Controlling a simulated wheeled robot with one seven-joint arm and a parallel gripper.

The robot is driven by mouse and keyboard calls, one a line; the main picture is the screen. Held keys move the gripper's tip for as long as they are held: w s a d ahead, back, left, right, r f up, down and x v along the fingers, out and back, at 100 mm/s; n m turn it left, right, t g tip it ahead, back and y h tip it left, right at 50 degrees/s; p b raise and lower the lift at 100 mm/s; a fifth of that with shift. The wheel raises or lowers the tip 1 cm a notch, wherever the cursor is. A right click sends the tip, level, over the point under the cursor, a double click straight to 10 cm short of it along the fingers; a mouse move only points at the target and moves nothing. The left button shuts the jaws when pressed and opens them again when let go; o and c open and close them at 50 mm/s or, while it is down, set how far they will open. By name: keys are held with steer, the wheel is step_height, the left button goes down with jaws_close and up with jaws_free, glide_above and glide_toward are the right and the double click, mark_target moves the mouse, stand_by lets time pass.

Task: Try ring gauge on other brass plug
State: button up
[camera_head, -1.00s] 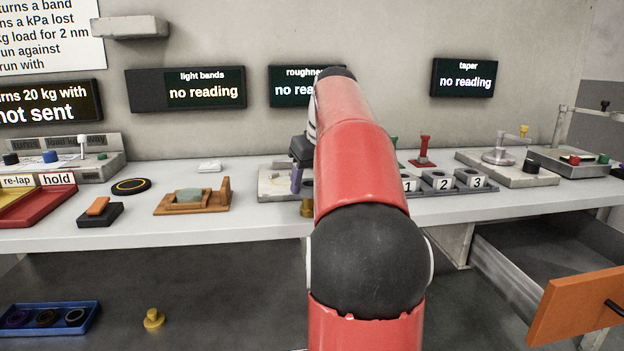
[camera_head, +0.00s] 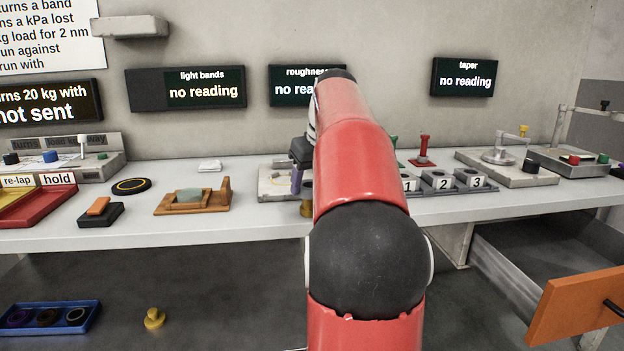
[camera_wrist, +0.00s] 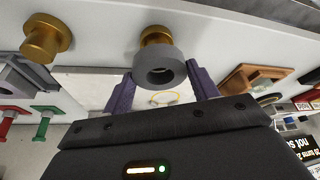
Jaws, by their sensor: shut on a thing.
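My gripper (camera_wrist: 160,72), with purple fingers, is shut on the grey ring gauge (camera_wrist: 170,56) in the wrist view. The ring lines up with a brass plug (camera_wrist: 155,36) and covers part of it; I cannot tell how far it is seated. Another brass plug (camera_wrist: 46,40) stands to the left, clear of the gripper. In the head view my gripper (camera_head: 297,175) is partly behind my red arm, above the front bench edge. The brass plug (camera_head: 306,208) shows just below it, partly hidden by the arm.
The numbered block holders (camera_head: 441,183) stand right of my arm, with a red-handled piece (camera_head: 424,152) behind. A wooden stand (camera_head: 215,204) sits on the left. An open drawer (camera_head: 575,305) juts out at right. Below are a blue tray (camera_head: 90,322) and a brass piece (camera_head: 154,319).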

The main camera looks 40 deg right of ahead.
steer(key=shift+f, duration=0.1)
stand_by(0.8)
steer(key=o, duration=1.2)
steer(key=p+v, duration=0.2)
steer(key=v, duration=0.6)
steer(key=shift+f, duration=0.1)
steer(key=s+a+f, duration=0.2)
steer(key=a+f, duration=0.2)
steer(key=a, duration=0.5)
steer(key=s+a+f, duration=0.3)
steer(key=a, duration=0.6)
steer(key=shift+n+t+y, duration=0.3)
steer(key=shift+n+t, duration=0.3)
steer(key=shift+n, duration=0.3)
steer(key=s+a+f, duration=0.3)
steer(key=s+f, duration=0.1)
steer(key=f, duration=0.1)
steer(key=s+a+f, duration=0.4)
steer(key=f, duration=0.1)
steer(key=s+a+f, duration=0.4)
steer(key=f, duration=0.1)
steer(key=shift+f, duration=0.4)
